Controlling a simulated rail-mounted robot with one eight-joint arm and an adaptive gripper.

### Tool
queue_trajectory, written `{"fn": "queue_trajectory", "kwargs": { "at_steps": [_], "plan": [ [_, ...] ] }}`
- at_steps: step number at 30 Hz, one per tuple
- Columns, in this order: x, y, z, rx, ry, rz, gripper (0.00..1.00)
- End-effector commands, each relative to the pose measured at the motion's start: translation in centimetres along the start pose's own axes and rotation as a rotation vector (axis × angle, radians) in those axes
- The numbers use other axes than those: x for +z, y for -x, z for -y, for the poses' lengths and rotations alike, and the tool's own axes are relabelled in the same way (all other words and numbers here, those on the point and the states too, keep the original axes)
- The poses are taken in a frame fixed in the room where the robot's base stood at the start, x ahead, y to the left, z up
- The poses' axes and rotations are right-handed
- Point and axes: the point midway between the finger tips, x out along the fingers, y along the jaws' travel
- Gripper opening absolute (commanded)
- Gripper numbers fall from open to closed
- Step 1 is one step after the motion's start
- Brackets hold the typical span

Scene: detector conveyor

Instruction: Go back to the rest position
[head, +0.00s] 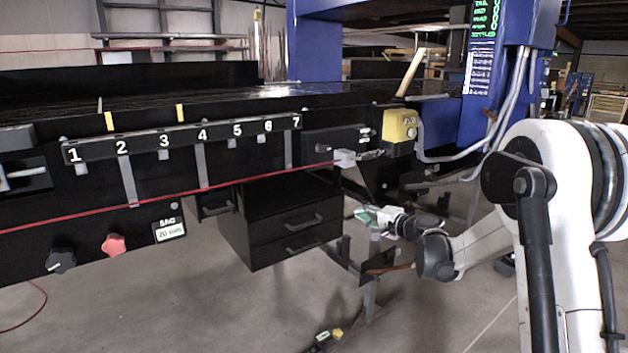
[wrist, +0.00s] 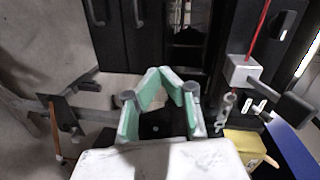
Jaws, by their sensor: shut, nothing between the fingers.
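My gripper (head: 362,213) is in front of the conveyor, right of the drawer box and below the small grey switch box. Its green fingers point left in the head view. In the wrist view my gripper (wrist: 160,72) shows its green fingers drawn together at the tips, with nothing held. My white arm reaches in from the right of the head view.
The black drawer box (head: 282,222) hangs under the conveyor (head: 60,215). The grey switch box (head: 345,158) with its red cord is above the gripper. A yellow box (head: 400,128) and blue post (head: 490,75) stand nearby. A metal stand (head: 368,290) is below. Front floor is open.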

Motion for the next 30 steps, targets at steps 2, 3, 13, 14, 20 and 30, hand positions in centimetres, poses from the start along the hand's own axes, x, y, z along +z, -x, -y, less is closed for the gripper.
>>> {"fn": "queue_trajectory", "kwargs": {
  "at_steps": [2, 3, 13, 14, 20, 30],
  "plan": [
    [1.4, 1.4, 2.3, 0.04, 0.041, 0.013, 0.0],
    [2.0, 2.0, 3.1, 0.061, 0.062, 0.02, 0.0],
    [7.6, 8.4, 8.7, 0.231, 0.235, 0.071, 0.0],
    [8.1, 9.1, 9.1, 0.247, 0.25, 0.075, 0.0],
    [11.6, 13.8, 11.2, 0.35, 0.354, 0.104, 0.0],
    [17.2, 22.7, 12.8, 0.525, 0.531, 0.149, 0.0]
  ]
}}
